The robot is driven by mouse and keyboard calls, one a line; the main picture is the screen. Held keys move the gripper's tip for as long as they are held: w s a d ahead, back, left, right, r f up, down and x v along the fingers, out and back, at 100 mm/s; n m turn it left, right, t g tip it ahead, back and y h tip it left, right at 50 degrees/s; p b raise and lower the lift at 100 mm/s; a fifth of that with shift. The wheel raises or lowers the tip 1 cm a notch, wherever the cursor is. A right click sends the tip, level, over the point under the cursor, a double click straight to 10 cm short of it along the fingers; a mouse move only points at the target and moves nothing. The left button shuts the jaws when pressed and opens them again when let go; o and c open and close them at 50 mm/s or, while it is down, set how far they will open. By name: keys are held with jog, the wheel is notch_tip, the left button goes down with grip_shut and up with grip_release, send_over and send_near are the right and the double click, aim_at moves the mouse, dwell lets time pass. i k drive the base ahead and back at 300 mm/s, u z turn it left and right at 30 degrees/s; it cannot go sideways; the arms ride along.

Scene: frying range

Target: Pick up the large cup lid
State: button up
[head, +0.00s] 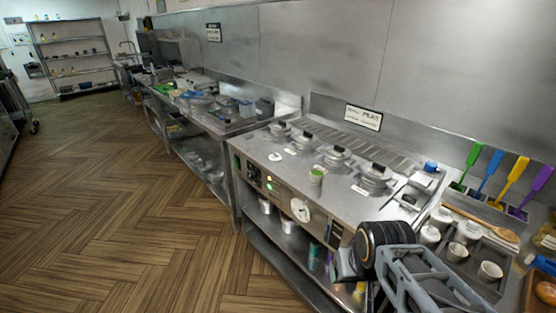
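I cannot single out the large cup lid for certain. Several small white cups or lidded pots stand in a metal tray at the right, among them a rear one (441,217), a middle one (467,231) and an open-looking one (489,271) at the front. My gripper (428,283) is at the lower right, in front of this tray and overlapping its left side in the picture. Its fingertips are not clear, and I cannot tell whether it is open or shut. My arm hides part of the tray and counter.
A steel range (290,165) with several round-lidded wells runs along the wall. A small cup with green in it (316,176) stands on its top. A wooden spoon (500,233) lies by the tray; coloured spatulas (513,182) stand behind. The wooden floor (130,215) at left is clear.

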aim_at(276, 158)
jog(key=u, duration=0.5)
jog(key=k, duration=1.2)
jog(key=u, duration=0.95)
jog(key=i, duration=3.3)
jog(key=z, duration=1.8)
jog(key=i, duration=1.05)
jog(key=z, duration=0.95)
